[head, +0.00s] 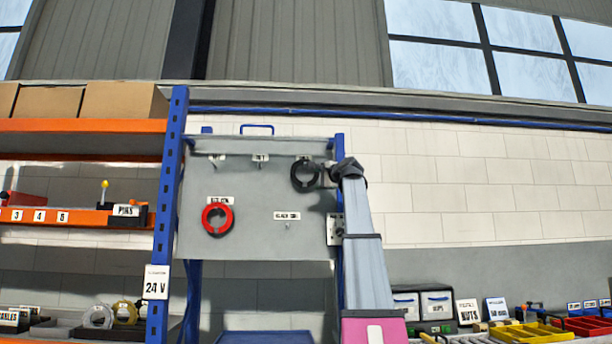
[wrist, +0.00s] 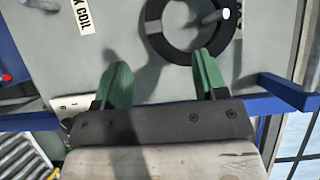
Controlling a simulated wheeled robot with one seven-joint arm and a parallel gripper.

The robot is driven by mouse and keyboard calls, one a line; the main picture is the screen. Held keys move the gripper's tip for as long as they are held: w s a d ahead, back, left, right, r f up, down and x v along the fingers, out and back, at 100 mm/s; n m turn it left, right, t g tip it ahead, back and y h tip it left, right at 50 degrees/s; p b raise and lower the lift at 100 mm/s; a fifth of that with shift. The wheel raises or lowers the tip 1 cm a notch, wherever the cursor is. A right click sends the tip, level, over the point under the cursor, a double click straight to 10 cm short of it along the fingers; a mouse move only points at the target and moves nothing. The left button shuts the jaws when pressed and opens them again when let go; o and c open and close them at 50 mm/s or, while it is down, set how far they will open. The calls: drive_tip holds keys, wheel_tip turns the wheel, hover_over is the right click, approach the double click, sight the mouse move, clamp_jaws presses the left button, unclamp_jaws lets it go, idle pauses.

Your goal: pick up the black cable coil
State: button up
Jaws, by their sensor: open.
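The black cable coil (head: 294,176) is a dark ring against the upper right of the grey peg panel, in the head view. In the wrist view the coil (wrist: 157,38) is at the top, with a pale peg tip showing at its right side. My gripper (head: 327,175) is just right of the coil in the head view. In the wrist view its green fingers (wrist: 161,58) are spread apart with nothing held between them. The right finger overlaps the coil's lower edge; the left finger is left of the ring. I cannot tell whether they touch it.
A red coil (head: 228,218) hangs at the panel's left. A black coil label (head: 287,216) is above a bare peg. Blue uprights (head: 168,200) flank the grey panel (head: 255,190). Yellow and red bins (head: 535,333) are at lower right. White wall (head: 470,185) lies right of the panel.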

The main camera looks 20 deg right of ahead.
sight(306, 184)
drive_tip(key=x, duration=1)
drive_tip(key=shift+w+d+f, duration=0.1)
drive_tip(key=shift+w+f, duration=0.1)
drive_tip(key=shift+w, duration=0.05)
drive_tip(key=c, duration=1)
